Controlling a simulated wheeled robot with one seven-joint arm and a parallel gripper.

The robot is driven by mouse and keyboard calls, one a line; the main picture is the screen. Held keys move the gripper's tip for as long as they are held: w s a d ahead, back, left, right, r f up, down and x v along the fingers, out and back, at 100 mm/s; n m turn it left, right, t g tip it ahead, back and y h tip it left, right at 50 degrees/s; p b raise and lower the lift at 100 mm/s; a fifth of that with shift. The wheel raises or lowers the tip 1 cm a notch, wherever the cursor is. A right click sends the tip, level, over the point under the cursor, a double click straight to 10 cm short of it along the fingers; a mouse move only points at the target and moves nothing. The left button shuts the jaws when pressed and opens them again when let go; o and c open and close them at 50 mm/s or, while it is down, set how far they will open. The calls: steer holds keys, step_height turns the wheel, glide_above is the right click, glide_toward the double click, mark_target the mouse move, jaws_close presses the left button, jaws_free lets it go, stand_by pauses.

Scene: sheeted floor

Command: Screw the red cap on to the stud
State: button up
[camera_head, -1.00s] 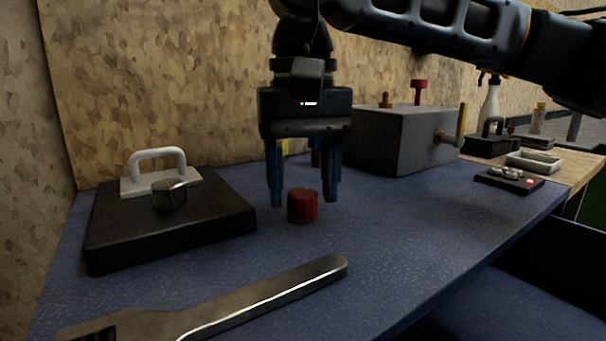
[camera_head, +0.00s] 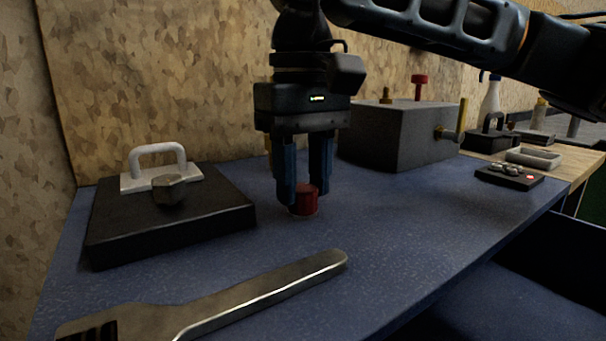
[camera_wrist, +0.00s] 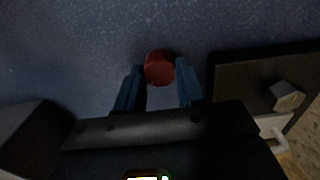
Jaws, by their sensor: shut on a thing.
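The red cap (camera_head: 307,203) stands on the blue bench top. My gripper (camera_head: 304,193) points straight down with its fingers around the cap and is shut on it. In the wrist view the cap (camera_wrist: 159,68) sits between the blue fingertips of my gripper (camera_wrist: 160,74). A short brass stud (camera_head: 386,95) stands upright on top of the grey block (camera_head: 390,135), behind and to the right of my gripper. The cap's far side is hidden.
A black plate (camera_head: 120,238) with a white handle (camera_head: 158,165) and a hex piece (camera_head: 169,190) lies left. The block also carries a red-topped post (camera_head: 419,82) and a brass lever (camera_head: 461,122).

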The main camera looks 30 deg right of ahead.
steer(key=shift+c, duration=0.6)
steer(key=o, duration=0.5)
steer(key=shift+c, duration=0.2)
steer(key=c, duration=0.6)
steer(key=m+b, duration=0.1)
steer(key=m, duration=0.4)
steer(key=m+b, duration=0.1)
steer(key=m, duration=0.5)
steer(key=shift+b, duration=0.35)
steer(key=o, duration=0.7)
steer(key=shift+m, duration=0.6)
steer(key=o, duration=0.5)
steer(key=shift+o, duration=0.2)
steer(key=shift+r, duration=0.1)
